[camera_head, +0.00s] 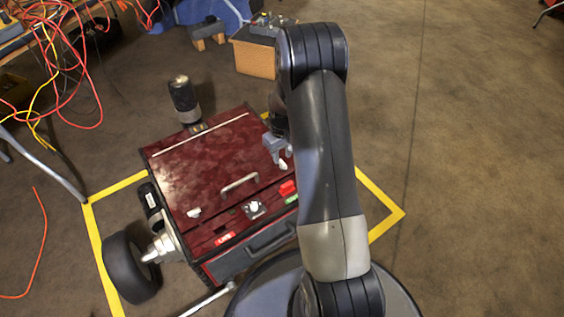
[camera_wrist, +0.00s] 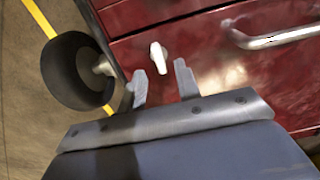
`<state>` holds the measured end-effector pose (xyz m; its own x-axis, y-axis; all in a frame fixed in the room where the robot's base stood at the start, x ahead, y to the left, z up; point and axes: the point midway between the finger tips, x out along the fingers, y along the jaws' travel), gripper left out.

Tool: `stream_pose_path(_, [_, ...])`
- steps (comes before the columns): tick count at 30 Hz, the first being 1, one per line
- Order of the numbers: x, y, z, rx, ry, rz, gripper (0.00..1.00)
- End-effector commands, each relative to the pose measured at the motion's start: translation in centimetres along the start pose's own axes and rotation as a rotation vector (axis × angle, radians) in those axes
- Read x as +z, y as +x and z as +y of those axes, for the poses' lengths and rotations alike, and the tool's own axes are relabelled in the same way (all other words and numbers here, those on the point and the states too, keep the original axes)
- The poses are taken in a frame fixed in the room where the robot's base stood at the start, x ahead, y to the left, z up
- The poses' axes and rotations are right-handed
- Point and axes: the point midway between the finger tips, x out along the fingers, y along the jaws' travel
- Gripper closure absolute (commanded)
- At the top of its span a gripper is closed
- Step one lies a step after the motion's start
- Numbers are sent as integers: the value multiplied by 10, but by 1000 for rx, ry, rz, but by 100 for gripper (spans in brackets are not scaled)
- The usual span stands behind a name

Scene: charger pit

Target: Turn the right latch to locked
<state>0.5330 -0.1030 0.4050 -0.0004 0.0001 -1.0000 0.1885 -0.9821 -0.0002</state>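The right latch (camera_head: 283,165) is a small pale lever on the red box top (camera_head: 180,165), partly hidden by my gripper in the head view. In the wrist view the latch (camera_wrist: 158,57) stands just beyond the gap between my fingers and looks untouched. My gripper (camera_head: 278,157) is over the right side of the box. Its two fingers (camera_wrist: 160,78) are spread apart with nothing between them. The left latch (camera_head: 194,212) is a similar pale lever near the box's left side.
A metal handle (camera_head: 240,185) lies between the latches. A red block (camera_head: 287,188) and a pale knob (camera_head: 254,208) sit near the front edge. A dark cylinder (camera_head: 183,98) stands at the back. A wheel (camera_wrist: 75,72) is beside the box in the wrist view.

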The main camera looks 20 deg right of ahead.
Motion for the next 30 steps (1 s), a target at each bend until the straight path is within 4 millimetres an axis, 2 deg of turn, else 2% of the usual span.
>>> stream_pose_path(1, [0,11,0,-1,0,-1,68])
stream_pose_path(6, [0,26,0,0,0,0,68])
stream_pose_path(17, [0,28,0,0,0,1,69])
stream_pose_path(28, [0,28,0,0,0,0,99])
stream_pose_path(30, [0,28,0,0,0,0,100])
